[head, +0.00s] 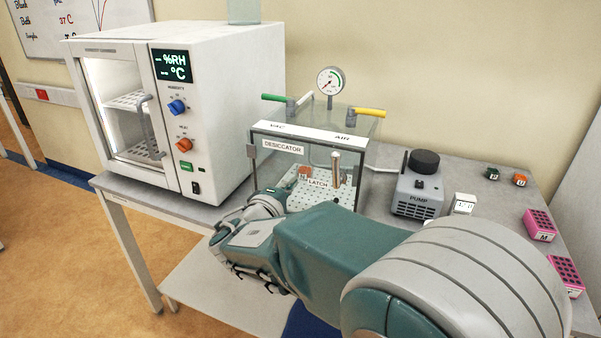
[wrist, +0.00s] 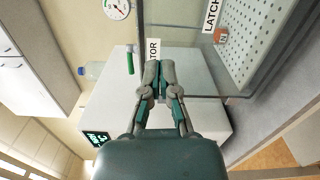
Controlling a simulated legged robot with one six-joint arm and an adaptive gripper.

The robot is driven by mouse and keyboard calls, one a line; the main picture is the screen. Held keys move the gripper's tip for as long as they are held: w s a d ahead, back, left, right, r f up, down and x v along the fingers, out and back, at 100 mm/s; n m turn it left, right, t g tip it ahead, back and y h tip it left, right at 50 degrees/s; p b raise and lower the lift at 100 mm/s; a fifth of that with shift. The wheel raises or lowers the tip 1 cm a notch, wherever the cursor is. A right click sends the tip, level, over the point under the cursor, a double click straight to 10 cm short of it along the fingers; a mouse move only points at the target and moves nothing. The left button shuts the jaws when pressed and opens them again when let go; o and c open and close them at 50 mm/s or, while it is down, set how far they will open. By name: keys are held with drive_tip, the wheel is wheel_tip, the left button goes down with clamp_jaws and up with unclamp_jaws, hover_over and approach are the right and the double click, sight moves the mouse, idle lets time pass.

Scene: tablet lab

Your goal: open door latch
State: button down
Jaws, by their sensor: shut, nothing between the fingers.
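The desiccator (head: 262,165) is a clear box with its front panel closed, as far as I can tell. A "LATCH" label (head: 318,183) is on its front, with an upright metal bar (head: 336,170) just right of it. In the wrist view, which is turned sideways, the label (wrist: 211,15) shows at the top, but I cannot make out the bar. My gripper (wrist: 160,70) is shut and empty, its fingertips close together near the end of the desiccator's name label (wrist: 153,50). In the head view my arm covers the box's lower front.
A white humidity chamber (head: 225,130) stands left of the desiccator. Green (head: 278,98) and yellow (head: 368,112) valve handles and a gauge (head: 330,81) rise above its top. A pump (head: 418,190) stands right. A perforated shelf (wrist: 258,45) and small orange block (wrist: 219,36) are inside.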

drive_tip(key=shift+v, duration=2.2)
drive_tip(key=s+d+f+m+g+h, duration=0.1)
drive_tip(key=s+d+m+g, duration=0.35)
drive_tip(key=d, duration=0.65)
drive_tip(key=s+d+f+m+g+h, duration=0.1)
drive_tip(key=s+d+m+g, duration=0.3)
drive_tip(key=d, duration=0.6)
drive_tip(key=s+d+f+m+g+y, duration=0.1)
drive_tip(key=s+f+m+g+y, duration=0.2)
drive_tip(key=s+m+y, duration=0.9)
drive_tip(key=w+a+r+n+t, duration=0.3)
drive_tip(key=w+a+n+t, duration=0.45)
drive_tip(key=n, duration=0.65)
drive_tip(key=w+a+r+n+t, duration=0.3)
drive_tip(key=w+a+n+t, duration=0.2)
drive_tip(key=w+a+n, duration=0.55)
drive_tip(key=shift+w+d+f+n, duration=0.1)
drive_tip(key=shift+w+d+n, duration=0.6)
drive_tip(key=shift+w, duration=1.15)
drive_tip(key=shift+w+d+f+n, duration=0.15)
drive_tip(key=shift+w+d, duration=0.9)
drive_tip(key=shift+w, duration=0.8)
drive_tip(key=shift+w+d+r+n, duration=0.1)
drive_tip(key=shift+w+d+n, duration=0.6)
drive_tip(key=shift+w, duration=1.2)
